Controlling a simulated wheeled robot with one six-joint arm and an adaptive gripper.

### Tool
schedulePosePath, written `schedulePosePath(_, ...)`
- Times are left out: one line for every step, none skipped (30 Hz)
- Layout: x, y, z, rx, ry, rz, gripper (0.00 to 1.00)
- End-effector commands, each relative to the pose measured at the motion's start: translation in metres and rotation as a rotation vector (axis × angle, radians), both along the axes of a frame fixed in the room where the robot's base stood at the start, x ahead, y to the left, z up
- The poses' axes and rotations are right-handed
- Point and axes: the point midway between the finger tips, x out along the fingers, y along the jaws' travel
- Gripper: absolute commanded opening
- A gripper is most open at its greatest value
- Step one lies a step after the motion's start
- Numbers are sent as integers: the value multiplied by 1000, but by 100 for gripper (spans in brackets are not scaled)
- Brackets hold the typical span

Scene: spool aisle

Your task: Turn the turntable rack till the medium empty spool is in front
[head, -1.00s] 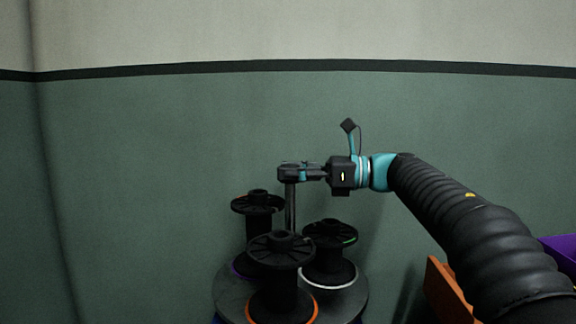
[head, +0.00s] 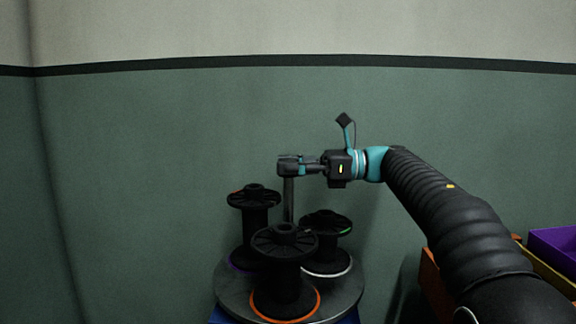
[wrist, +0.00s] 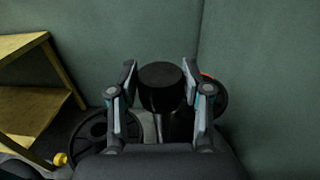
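The turntable rack (head: 232,292) is a dark round disc with several spools around a grey centre post (head: 288,203). In front stands a black spool with an orange ring (head: 284,274). A spool with a purple ring (head: 254,221) is behind left, and a spool with a white ring (head: 326,248) is at the right. All three look bare; I cannot tell for sure which is medium. My gripper (head: 290,166) is at the post's top. In the wrist view, my gripper (wrist: 160,82) is open, its fingers on either side of the black post cap (wrist: 161,75), with a small gap at left.
A purple bin (head: 555,248) and an orange panel (head: 432,284) are at the right, beyond my arm. A wooden shelf (wrist: 28,100) shows at the left in the wrist view. A green wall (head: 150,180) stands behind the rack.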

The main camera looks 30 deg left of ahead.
Motion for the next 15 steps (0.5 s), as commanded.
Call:
schedulePosePath(-1, 0, 0, 0, -1, 1, 66)
schedulePosePath(0, 0, 0, 0, -1, 1, 72)
schedulePosePath(0, 0, 0, 0, -1, 0, 72)
schedulePosePath(0, 0, 0, -1, 0, -1, 72)
schedulePosePath(0, -1, 0, -1, 0, -1, 72)
schedulePosePath(1, -1, 0, -1, 0, -1, 72)
schedulePosePath(1, -1, 0, -1, 0, -2, 72)
schedulePosePath(1, -1, 0, -1, 0, -2, 72)
schedulePosePath(1, -1, 0, -1, 0, -2, 72)
schedulePosePath(1, -1, 0, -1, 0, -2, 72)
schedulePosePath(1, -1, 0, -1, 0, -2, 72)
schedulePosePath(1, -2, -1, -1, 0, -2, 72)
schedulePosePath(2, -3, -1, -1, 0, -2, 72)
schedulePosePath(3, -5, -1, -1, 0, -2, 72)
schedulePosePath(5, -8, -1, -1, 0, -3, 72)
